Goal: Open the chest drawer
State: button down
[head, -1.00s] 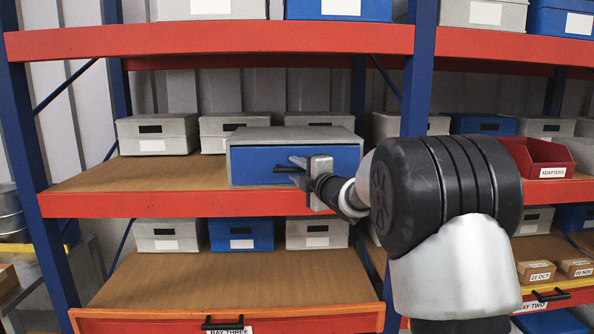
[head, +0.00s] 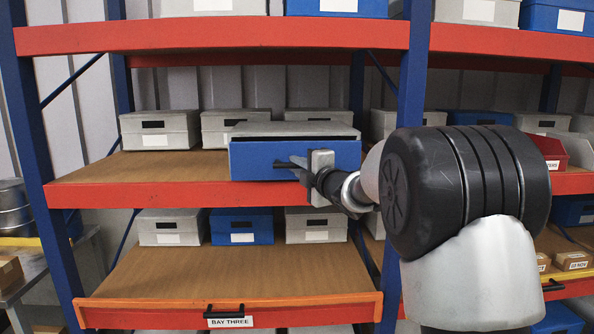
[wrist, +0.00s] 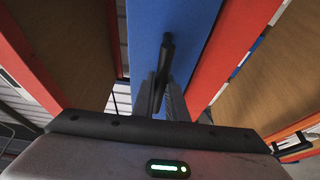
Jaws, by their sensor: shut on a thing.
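The chest (head: 290,130) is a grey box on the middle shelf with a blue drawer front (head: 252,160). A dark gap shows between the chest's top and the drawer front, so the drawer stands slightly out. My gripper (head: 304,164) is at the right half of the front, shut on the drawer's black handle (head: 284,165). In the wrist view the handle (wrist: 167,44) sticks up between the closed fingers, with the blue front (wrist: 195,25) behind it. Part of the handle is hidden by the fingers, and my arm covers the area right of the chest.
Grey lidded boxes (head: 160,131) stand behind on the same shelf. A red shelf beam (head: 140,193) runs below the chest. Lower down is a pull-out wooden shelf labelled BAY THREE (head: 230,300). A blue upright (head: 411,80) and a red bin (head: 550,150) are to the right.

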jog(key=s+b, duration=0.6)
jog(key=s, duration=1)
jog(key=c, duration=1.8)
grip_release()
jog(key=shift+o, duration=0.2)
jog(key=p+v, duration=0.2)
jog(key=v, duration=1.5)
jog(key=shift+s, duration=0.15)
jog(key=shift+d, duration=0.1)
